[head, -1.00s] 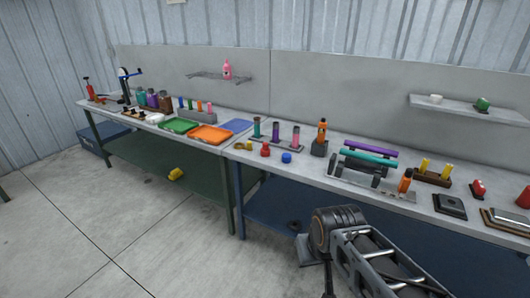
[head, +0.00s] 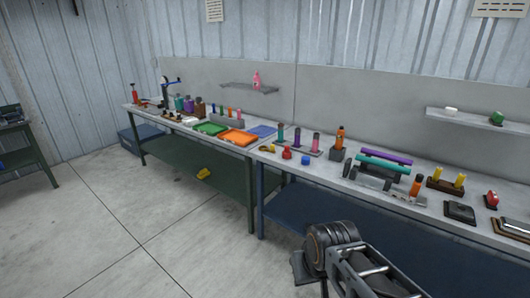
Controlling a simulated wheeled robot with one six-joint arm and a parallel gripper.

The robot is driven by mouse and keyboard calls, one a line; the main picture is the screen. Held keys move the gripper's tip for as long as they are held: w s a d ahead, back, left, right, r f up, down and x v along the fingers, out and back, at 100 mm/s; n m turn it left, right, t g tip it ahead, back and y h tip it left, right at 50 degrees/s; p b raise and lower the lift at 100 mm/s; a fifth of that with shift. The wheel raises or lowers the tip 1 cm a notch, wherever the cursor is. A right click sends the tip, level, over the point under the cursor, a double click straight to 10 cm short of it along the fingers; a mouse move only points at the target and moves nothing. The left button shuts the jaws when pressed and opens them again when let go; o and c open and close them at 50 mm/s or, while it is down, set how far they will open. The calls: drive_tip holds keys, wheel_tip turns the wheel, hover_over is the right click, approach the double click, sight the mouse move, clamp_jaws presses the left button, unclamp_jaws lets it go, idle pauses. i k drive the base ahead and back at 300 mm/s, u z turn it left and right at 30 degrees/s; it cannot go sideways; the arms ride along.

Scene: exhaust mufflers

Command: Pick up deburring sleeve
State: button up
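I cannot tell for sure which thing is the deburring sleeve. Small round pieces stand at the front of the blue-legged bench (head: 340,186): a yellow one (head: 267,148), a red one (head: 286,153) and a blue one (head: 305,160). Behind them a teal cylinder (head: 280,132), a purple cylinder (head: 298,138) and a pink cylinder (head: 316,142) stand upright on a holder. Two yellow cylinders (head: 460,179) stand in a brown block. My arm shows at the bottom right, below the bench front; I make out no gripper fingers.
A green tray (head: 211,128) and an orange tray (head: 237,137) lie on the left bench. Long purple (head: 388,157) and teal tubes (head: 380,163) rest on a rack. A yellow object (head: 203,174) lies low by the left bench. Floor at left is clear.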

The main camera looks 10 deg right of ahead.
sight(286, 153)
drive_tip(key=u, duration=0.65)
drive_tip(key=i, duration=2.2)
drive_tip(key=z, duration=1.15)
drive_tip(key=i, duration=0.8)
drive_tip(key=z, duration=0.65)
